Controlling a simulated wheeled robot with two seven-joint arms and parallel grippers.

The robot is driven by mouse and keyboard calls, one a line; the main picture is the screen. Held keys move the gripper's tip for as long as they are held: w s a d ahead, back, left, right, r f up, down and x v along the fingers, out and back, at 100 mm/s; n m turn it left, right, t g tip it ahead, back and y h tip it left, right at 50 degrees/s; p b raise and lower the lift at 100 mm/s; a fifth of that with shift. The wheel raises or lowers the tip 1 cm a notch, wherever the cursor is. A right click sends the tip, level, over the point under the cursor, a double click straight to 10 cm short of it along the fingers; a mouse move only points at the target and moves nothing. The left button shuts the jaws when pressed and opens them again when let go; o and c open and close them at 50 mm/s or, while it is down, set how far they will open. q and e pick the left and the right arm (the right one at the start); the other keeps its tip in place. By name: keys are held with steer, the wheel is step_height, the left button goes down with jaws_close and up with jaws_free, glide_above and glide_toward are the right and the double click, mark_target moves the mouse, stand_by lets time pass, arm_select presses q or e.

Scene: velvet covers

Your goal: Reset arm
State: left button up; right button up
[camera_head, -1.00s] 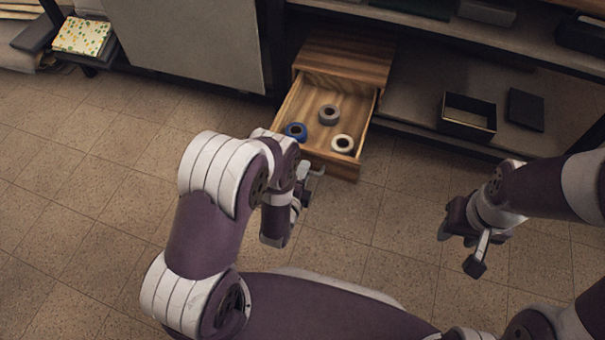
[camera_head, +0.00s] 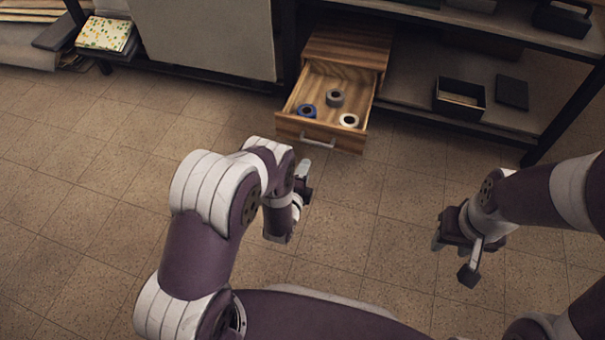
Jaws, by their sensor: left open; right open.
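My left gripper (camera_head: 303,183) is open and empty, above the floor in front of the drawer. It is apart from the drawer handle, and my own wrist partly hides it. My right gripper (camera_head: 455,252) is open and empty over the floor at the right. The wooden drawer (camera_head: 293,128) is pulled out of its wooden box (camera_head: 345,45). In the drawer lie a blue tape roll (camera_head: 307,111), a grey tape roll (camera_head: 335,98) and a white tape roll (camera_head: 348,120).
A dark shelf unit (camera_head: 400,105) runs along the back. On its lower shelf are an open black box (camera_head: 459,98) and a dark flat item (camera_head: 511,92). A spotted box (camera_head: 105,34) stands at the upper left. The tiled floor (camera_head: 90,170) is clear.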

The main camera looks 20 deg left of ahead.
stand_by(0.3)
arm_select(q)
steer(key=s+f+n+g+p, duration=0.1)
steer(key=s+f+n+g, duration=0.6)
steer(key=s+n+g, duration=0.1)
steer(key=s+a+r+n+g+p, duration=0.1)
steer(key=s+r+n+g+p, duration=0.35)
steer(key=r, duration=0.75)
steer(key=s+a+r+n+g+p, duration=0.1)
steer(key=s+r+n+p, duration=0.1)
steer(key=s+r, duration=0.7)
steer(key=s+a+r+n+g+p, duration=0.1)
steer(key=s+r+n+g+p, duration=0.25)
steer(key=r, duration=1.05)
step_height(320, 180, up, 46)
steer(key=w+t+p, duration=0.1)
steer(key=t+p, duration=0.1)
steer(key=p, duration=3.8)
steer(key=shift+w+t+y, duration=0.35)
steer(key=shift+t+y, duration=0.05)
